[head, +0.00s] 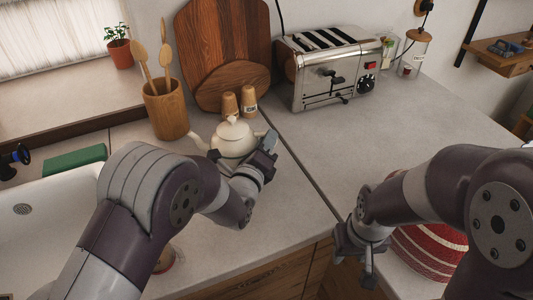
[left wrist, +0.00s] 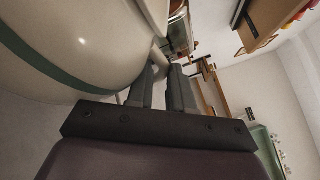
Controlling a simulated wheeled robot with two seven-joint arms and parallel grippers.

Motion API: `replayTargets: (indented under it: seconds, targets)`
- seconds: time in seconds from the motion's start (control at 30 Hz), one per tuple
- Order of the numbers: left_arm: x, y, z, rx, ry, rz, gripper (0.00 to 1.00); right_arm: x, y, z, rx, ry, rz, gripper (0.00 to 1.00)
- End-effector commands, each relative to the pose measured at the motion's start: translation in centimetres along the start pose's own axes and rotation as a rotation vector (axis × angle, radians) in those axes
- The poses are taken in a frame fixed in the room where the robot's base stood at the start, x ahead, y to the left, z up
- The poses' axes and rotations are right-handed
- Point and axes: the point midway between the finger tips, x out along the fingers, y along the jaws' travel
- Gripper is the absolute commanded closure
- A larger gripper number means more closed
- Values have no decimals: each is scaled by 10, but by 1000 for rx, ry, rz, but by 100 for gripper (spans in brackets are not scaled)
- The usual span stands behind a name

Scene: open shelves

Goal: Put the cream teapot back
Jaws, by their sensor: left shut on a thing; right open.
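The cream teapot (head: 231,139) with a green band is in the middle of the head view, upright, its spout to the left. I cannot tell if it touches the counter. My left gripper (head: 264,150) is at its right side, shut on it, apparently at the handle; the grip itself is mostly hidden. In the left wrist view the teapot's rounded body (left wrist: 75,45) fills the upper left, beside the gripper's fingers (left wrist: 168,85). My right gripper (head: 356,262) is open and empty at the counter's front edge, left of a red striped thing.
Two wooden shakers (head: 238,104), cutting boards (head: 228,45) and a utensil holder (head: 166,110) stand behind the teapot. A toaster (head: 330,72) is at the back right. The sink (head: 35,225) is at left. The counter (head: 335,140) right of the teapot is clear.

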Motion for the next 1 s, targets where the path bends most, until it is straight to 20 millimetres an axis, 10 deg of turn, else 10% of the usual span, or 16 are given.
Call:
replayTargets:
  seconds: [0.63, 0.73, 1.0]
  targets:
    - [1, 33, -24, 2, -3, -6, 100, 3, 0, 0, 0, 0, 0, 56]
    - [0, 34, -24, 1, 1, 0, 53, 2, 0, 0, 0, 0, 0, 56]
    - [-1, 35, -25, 1, 2, 3, 53, 2, 0, 0, 0, 0, 0, 56]
